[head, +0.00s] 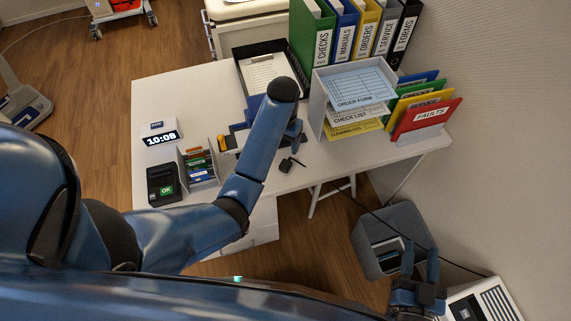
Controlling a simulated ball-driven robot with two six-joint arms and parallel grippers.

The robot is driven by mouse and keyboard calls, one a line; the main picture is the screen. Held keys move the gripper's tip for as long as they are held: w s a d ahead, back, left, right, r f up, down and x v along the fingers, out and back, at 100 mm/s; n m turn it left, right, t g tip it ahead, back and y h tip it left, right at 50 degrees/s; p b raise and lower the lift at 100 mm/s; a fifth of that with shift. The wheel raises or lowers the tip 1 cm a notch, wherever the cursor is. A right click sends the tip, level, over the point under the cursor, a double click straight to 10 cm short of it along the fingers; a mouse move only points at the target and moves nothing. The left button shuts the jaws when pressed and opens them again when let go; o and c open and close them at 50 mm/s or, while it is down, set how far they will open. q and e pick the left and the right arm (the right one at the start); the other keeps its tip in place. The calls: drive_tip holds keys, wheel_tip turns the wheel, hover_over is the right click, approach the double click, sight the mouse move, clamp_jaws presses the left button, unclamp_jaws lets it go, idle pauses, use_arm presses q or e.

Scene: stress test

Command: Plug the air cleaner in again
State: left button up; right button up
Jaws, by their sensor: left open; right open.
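The air cleaner (494,299), a white box with a dark slotted grille, stands on the floor at the bottom right, cut off by the frame. A thin black cord (375,215) runs from beside it up past the bin towards the desk; its far end is unclear. A small black object (288,164), possibly a plug, lies near the desk's front edge. My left gripper (268,138) is open above the desk, largely hidden by my forearm, close to the black object. My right gripper (420,260) is open beside the bin and the air cleaner. No wall socket is clearly visible.
The white desk (155,95) holds a clock (161,137), a card holder (198,165), a black OK device (163,183), a paper tray (264,70), binders (340,35) and form racks (355,90). A grey bin (385,218) stands on the floor right of the desk.

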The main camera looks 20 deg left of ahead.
use_arm(q)
drive_tip(key=shift+f, duration=0.15)
hover_over(286, 164)
drive_tip(key=shift+w+a+f, duration=0.1)
drive_tip(key=shift+a+f, duration=0.1)
drive_tip(key=shift+f, duration=1.15)
drive_tip(key=shift+a+f, duration=0.15)
drive_tip(key=shift+f, duration=1.2)
drive_tip(key=shift+f, duration=0.1)
drive_tip(key=shift+d+f+p, duration=0.1)
drive_tip(key=shift+f+p, duration=0.2)
drive_tip(key=shift+d+f, duration=0.2)
drive_tip(key=shift+f, duration=2)
drive_tip(key=c, duration=1.1)
drive_tip(key=shift+r, duration=0.15)
